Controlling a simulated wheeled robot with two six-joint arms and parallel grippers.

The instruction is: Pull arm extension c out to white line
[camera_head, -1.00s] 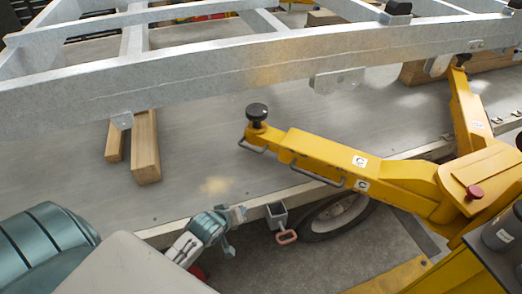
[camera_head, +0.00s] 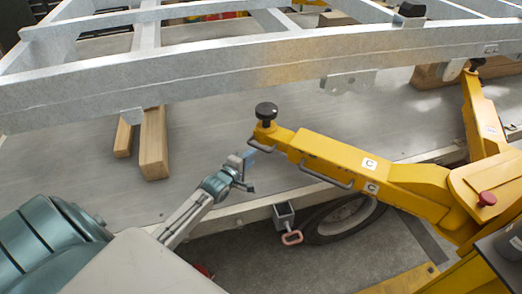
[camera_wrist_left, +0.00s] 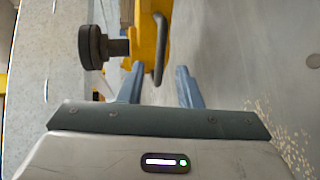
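The yellow arm extension c (camera_head: 335,155), with "C" labels, reaches left above the floor plate. A black round pad (camera_head: 266,111) tops its end, and a dark bar handle (camera_head: 262,146) is on its near side. My left gripper (camera_head: 251,171) is just left of and below this handle. In the left wrist view the two blue fingers (camera_wrist_left: 160,88) are apart and empty. The handle (camera_wrist_left: 159,48) lies ahead of them, roughly in line with the gap. I cannot make out a white line on the extension. My right gripper is not in view.
A grey metal trailer frame (camera_head: 215,68) spans above. Wooden blocks (camera_head: 153,145) stand below it at the left. A second handle (camera_head: 326,177) is further along the arm. A wheel (camera_head: 345,219) and a bracket with a pink loop (camera_head: 291,238) are below the plate edge.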

